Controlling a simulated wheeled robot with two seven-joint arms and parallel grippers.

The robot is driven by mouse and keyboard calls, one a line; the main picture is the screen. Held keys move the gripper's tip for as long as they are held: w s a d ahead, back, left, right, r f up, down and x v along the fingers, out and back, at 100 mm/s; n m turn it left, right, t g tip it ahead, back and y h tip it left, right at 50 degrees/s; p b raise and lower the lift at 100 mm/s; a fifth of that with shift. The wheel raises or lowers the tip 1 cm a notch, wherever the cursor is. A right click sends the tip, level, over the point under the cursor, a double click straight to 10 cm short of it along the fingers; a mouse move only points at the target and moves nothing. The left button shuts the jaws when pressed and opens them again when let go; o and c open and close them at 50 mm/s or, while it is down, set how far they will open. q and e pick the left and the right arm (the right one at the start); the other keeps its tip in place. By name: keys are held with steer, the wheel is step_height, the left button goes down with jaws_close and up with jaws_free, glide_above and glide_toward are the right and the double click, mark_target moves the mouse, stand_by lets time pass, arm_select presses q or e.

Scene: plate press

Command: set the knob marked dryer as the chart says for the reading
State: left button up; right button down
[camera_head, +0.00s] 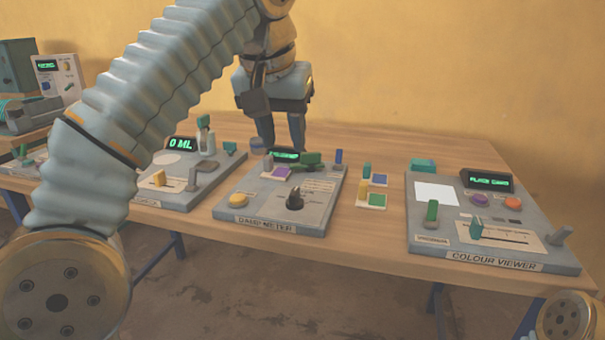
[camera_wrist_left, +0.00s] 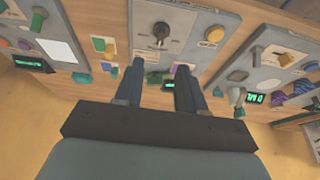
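The damp meter (camera_head: 255,212) is a grey panel on the table. It has a black knob (camera_head: 295,198) with a scale around it, also visible in the left wrist view (camera_wrist_left: 160,32). I cannot read the word dryer on any knob. Its green-lit display (camera_head: 285,154) is partly covered and the reading is not legible. A small printed label (camera_head: 318,186) lies beside the knob; its text is too small to read. My right gripper is out of view.
The colour viewer (camera_head: 420,243) stands at right. A panel reading 0 ML (camera_head: 150,196) stands left of the damp meter. Small coloured blocks (camera_head: 366,194) lie between the damp meter and viewer. A green lever (camera_head: 312,158) stands at the damp meter's back. Bare table (camera_head: 390,150) lies behind.

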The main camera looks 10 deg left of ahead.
mark_target(294, 192)
arm_select(q)
steer(key=b+x, duration=0.5)
steer(key=x, duration=0.7)
steer(key=shift+w+a+f, duration=0.15)
steer(key=shift+w, duration=0.05)
steer(key=shift+w+f+b, duration=0.2)
steer(key=shift+f+b, duration=0.1)
steer(key=shift+f, duration=0.15)
jaws_close()
